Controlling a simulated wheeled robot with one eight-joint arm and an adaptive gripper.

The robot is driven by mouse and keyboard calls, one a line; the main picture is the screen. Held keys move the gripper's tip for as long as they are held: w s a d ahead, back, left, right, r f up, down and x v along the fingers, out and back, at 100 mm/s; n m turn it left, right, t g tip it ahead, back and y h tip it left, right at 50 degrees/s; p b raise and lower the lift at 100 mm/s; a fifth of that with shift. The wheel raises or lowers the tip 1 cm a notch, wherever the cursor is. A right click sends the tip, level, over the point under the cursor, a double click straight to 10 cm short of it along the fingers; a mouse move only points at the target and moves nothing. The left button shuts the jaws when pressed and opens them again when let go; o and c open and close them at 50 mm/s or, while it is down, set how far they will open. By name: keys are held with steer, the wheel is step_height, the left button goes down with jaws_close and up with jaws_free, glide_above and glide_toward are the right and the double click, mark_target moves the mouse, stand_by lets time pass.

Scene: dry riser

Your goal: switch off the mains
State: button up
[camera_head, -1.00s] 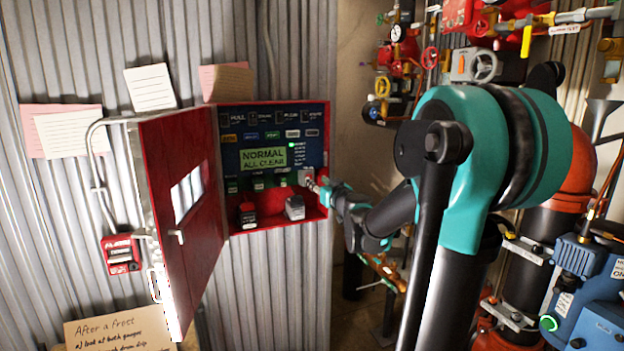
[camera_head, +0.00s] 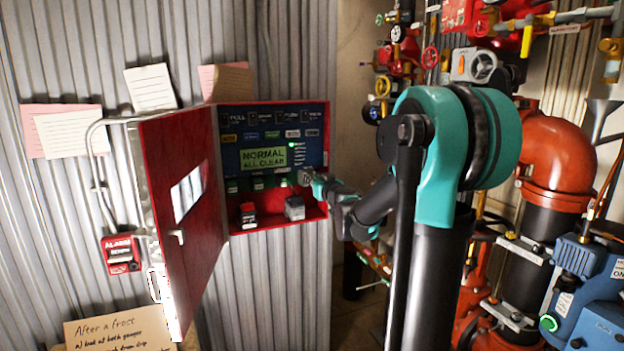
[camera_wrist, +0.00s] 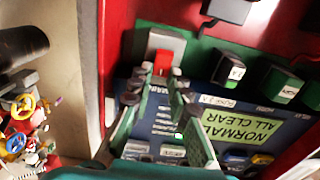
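The mains switch shows in the wrist view as a red lever (camera_wrist: 162,62) on a grey plate, beside a label that reads "MAIN" as far as I can see. It sits at the right side of the open red panel box (camera_head: 265,218); in the head view my gripper hides it. My gripper (camera_wrist: 155,88) is open, its two fingers apart with nothing seen between them. The fingertips are just short of the red lever, one on either side of its line. I cannot tell whether they touch it.
The panel display (camera_head: 264,158) reads "NORMAL ALL CLEAR". Green-based breakers (camera_wrist: 232,68) stand beside the switch. The red box door (camera_head: 182,250) hangs open at left. Red pipes and valves (camera_head: 560,160) crowd the right. A red alarm box (camera_head: 121,254) is on the wall.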

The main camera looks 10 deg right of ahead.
jaws_close()
steer(key=shift+f+t+y, duration=0.35)
steer(key=shift+t+y, duration=0.15)
steer(key=shift+t, duration=0.4)
steer(key=shift+s+f+t, duration=0.1)
steer(key=shift+f+t, duration=0.1)
steer(key=shift+t, duration=0.6)
steer(key=o, duration=0.7)
jaws_free()
steer(key=shift+s, duration=0.1)
